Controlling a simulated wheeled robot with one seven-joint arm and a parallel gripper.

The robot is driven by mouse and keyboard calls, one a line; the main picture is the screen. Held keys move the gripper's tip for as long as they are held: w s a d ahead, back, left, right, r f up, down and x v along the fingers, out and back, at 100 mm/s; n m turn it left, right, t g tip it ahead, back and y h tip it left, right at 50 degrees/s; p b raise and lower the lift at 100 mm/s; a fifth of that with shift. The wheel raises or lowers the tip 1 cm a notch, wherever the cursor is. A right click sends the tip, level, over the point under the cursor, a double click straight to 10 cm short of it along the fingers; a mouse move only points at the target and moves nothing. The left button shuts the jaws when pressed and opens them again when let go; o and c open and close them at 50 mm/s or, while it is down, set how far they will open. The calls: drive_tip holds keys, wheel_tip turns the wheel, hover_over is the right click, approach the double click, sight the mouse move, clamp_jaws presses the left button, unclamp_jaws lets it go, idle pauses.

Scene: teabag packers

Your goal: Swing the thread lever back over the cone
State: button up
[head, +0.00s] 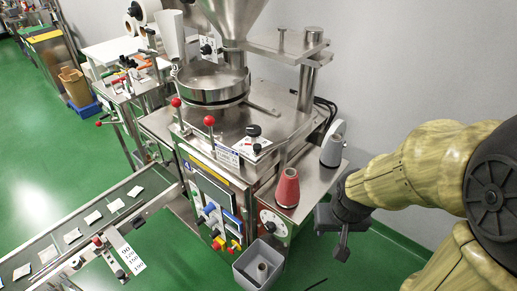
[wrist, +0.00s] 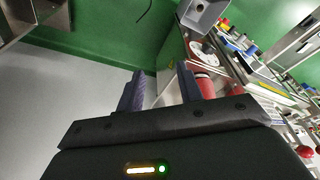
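A red thread cone (head: 287,188) stands upright on the steel side shelf (head: 312,190) of the packing machine. I cannot make out a separate thread lever for certain in either view. My gripper (head: 342,246) is right of the shelf, apart from both cones. In the wrist view my gripper (wrist: 160,85) has its two fingers spread, with nothing held between them. The red cone (wrist: 206,86) is partly hidden behind the right finger there.
A white dial (head: 272,223) is on the shelf's front box. A grey bin (head: 258,266) with a roll inside stands below. Red-knobbed levers (head: 209,121) rise from the machine's front. A thin dark rod (head: 317,283) lies on the green floor. A wall is behind.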

drive_tip(key=shift+w+a, duration=0.1)
drive_tip(key=shift+a, duration=0.25)
drive_tip(key=shift+o, duration=1)
drive_tip(key=shift+a+f, duration=0.1)
drive_tip(key=w+a+f+n+t+y+b, duration=0.2)
drive_tip(key=w+a+f+t+b, duration=0.1)
drive_tip(key=w+a+t+b, duration=0.55)
drive_tip(key=a+r+m+t+h+b, duration=0.1)
drive_tip(key=a+r+t+b, duration=0.3)
drive_tip(key=a+t+b, duration=0.3)
drive_tip(key=shift+w+a+r+m+b, duration=0.15)
drive_tip(key=shift+w+a+m+b, duration=0.2)
drive_tip(key=shift+a+b, duration=0.8)
drive_tip(key=shift+d, duration=0.1)
